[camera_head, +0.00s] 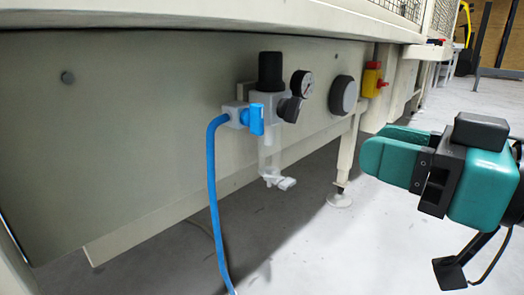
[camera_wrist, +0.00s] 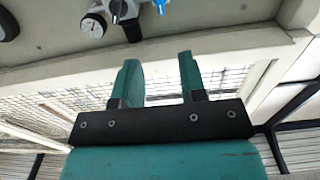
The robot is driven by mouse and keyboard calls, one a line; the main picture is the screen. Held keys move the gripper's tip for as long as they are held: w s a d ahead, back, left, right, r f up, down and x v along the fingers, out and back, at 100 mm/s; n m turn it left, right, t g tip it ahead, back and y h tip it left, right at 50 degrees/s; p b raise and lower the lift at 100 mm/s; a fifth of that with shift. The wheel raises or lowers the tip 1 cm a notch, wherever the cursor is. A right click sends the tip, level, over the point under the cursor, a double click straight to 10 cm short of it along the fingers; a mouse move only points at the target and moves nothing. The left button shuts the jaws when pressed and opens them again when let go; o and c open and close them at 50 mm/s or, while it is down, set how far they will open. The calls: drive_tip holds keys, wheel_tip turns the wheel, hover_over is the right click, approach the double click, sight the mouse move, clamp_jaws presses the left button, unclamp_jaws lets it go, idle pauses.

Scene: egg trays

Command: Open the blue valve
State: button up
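The blue valve (camera_head: 257,119) is a small blue handle standing upright on a pale fitting at the left of the air unit, on the beige panel. A blue hose (camera_head: 214,200) runs down from the fitting. In the wrist view the blue valve (camera_wrist: 160,5) shows only in part, cut by the top edge. My gripper (camera_head: 376,146) is to the right of the valve in the head view, apart from it. Its two teal fingers are spread with nothing between them, as the wrist view (camera_wrist: 158,60) also shows.
The air unit has a black knob (camera_head: 270,71), a pressure gauge (camera_head: 302,84) and a clear bowl (camera_head: 269,155). A round dark knob (camera_head: 343,95) and a red-and-yellow switch (camera_head: 372,80) are to the right. A machine leg (camera_head: 347,155) stands below. The space before the panel looks clear.

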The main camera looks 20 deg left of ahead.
drive_tip(key=p, duration=0.8)
approach(262, 117)
drive_tip(key=p+x, duration=0.1)
drive_tip(key=x, duration=0.9)
drive_tip(key=shift+p, duration=0.4)
drive_tip(key=shift+f, duration=0.1)
drive_tip(key=shift+c, duration=0.2)
drive_tip(key=c, duration=0.6)
